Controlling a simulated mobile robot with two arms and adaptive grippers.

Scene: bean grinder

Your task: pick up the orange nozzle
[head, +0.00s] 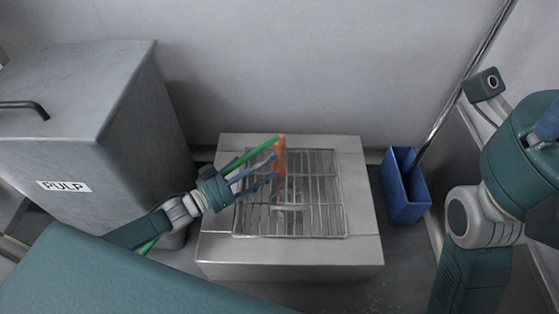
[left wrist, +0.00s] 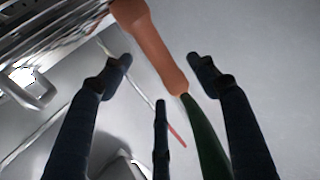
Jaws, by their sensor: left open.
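The orange nozzle (head: 280,156) is on the end of a green hose (head: 252,155), above the far part of the metal grate in the head view. In the left wrist view the orange nozzle (left wrist: 152,45) runs from the top centre down to the green hose (left wrist: 205,140). My left gripper (head: 275,168) is open beside the nozzle. In the left wrist view its fingers (left wrist: 160,75) are spread to either side of the nozzle's lower end, with no clear contact. My right gripper is not in view; only my right arm shows at the right.
A wire grate (head: 322,190) lies on a raised metal block (head: 290,262). A large grey bin labelled PULP (head: 100,110) stands at the left. A blue open box (head: 404,190) stands right of the block, with a metal pole (head: 447,112) leaning above it.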

